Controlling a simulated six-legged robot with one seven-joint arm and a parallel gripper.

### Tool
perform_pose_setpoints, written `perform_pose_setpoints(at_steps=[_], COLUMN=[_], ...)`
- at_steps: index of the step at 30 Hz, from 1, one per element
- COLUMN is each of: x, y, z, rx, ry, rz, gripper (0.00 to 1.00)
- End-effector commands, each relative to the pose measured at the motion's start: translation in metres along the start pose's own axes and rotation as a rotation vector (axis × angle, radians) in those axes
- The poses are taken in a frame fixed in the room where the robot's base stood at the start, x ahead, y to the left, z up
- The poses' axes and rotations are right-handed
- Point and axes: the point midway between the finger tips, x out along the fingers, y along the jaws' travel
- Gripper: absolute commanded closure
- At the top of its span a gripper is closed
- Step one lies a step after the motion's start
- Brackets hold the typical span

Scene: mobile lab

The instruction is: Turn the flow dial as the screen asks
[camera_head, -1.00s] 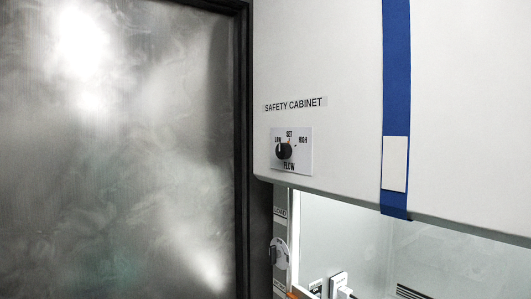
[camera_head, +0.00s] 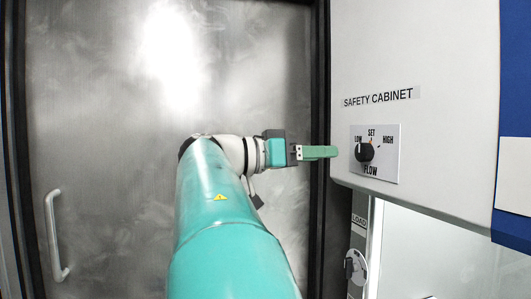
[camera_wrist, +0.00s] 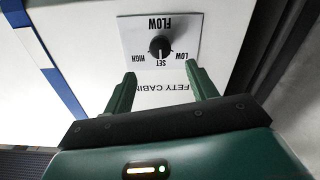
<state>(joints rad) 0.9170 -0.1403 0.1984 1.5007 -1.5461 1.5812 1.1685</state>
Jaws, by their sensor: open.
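The flow dial (camera_head: 364,152) is a round black knob on a white plate marked LOW, SET, HIGH and FLOW, on the safety cabinet's (camera_head: 430,55) front. A pale line shows on the knob. In the wrist view the dial (camera_wrist: 160,47) appears upside down, with this line towards SET; in the head view its exact setting is hard to tell. My gripper (camera_head: 336,152) is just left of the dial in the head view. In the wrist view my gripper's green fingers (camera_wrist: 161,73) are open and empty, apart from the knob. No screen is visible.
A metal door (camera_head: 110,110) with a white handle (camera_head: 54,235) fills the left, bordered by a dark frame (camera_head: 321,220). Below the cabinet's lower edge is a lit opening (camera_head: 430,255). A small fixture under a LOAD label (camera_head: 360,219) sits below the dial.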

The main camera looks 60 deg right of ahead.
Motion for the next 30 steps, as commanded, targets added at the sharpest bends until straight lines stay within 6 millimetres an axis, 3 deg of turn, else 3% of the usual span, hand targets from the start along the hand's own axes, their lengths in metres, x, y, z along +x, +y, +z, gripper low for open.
perform_pose_setpoints(at_steps=[9,15,26,30], x=[0.065,0.093,0.102,0.101], y=[-0.001,-0.002,-0.003,-0.003], z=[0.001,0.0,0.0,0.0], rx=[-0.002,-0.002,-0.002,-0.002], ry=[-0.002,-0.001,-0.001,-0.001], rz=[0.001,-0.002,-0.003,-0.004], gripper=[0.43,0.43,0.43,0.66])
